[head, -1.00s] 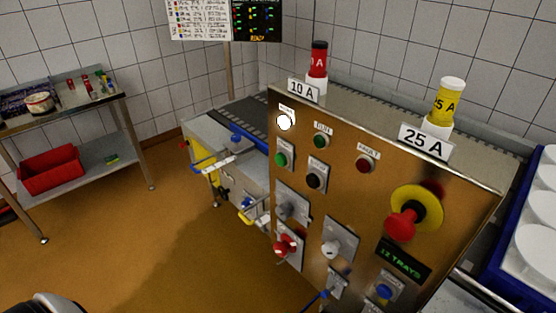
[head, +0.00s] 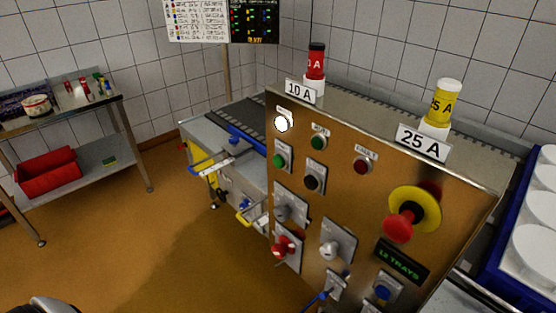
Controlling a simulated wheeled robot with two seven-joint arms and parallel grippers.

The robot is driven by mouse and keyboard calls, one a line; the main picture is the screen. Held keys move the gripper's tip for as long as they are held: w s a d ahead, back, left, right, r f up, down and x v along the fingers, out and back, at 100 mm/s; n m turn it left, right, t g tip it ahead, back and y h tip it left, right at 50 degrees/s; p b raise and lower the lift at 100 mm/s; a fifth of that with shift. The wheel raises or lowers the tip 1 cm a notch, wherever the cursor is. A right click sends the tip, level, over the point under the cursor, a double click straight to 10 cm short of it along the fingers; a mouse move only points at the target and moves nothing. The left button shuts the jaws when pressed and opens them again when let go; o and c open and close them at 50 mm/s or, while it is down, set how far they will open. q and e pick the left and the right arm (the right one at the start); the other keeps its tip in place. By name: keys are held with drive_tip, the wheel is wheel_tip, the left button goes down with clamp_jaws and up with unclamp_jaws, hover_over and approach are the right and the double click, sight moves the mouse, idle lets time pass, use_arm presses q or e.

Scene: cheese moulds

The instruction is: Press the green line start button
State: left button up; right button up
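The control panel (head: 350,210) of a steel cabinet faces me at centre right. A green push button (head: 279,160) sits on a pale plate at its upper left, with a black button (head: 312,182) to its right. Another green round (head: 318,143), apparently an indicator lamp, sits above the black button under a small label. A white lamp (head: 282,124) above the green button is lit. Neither of my grippers is in view, and nothing covers the green button.
A red mushroom button on a yellow disc (head: 430,208) projects from the panel's right side. A red rotary switch (head: 281,249) sits lower left. A display (head: 401,261) reads 12 TRAYS.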

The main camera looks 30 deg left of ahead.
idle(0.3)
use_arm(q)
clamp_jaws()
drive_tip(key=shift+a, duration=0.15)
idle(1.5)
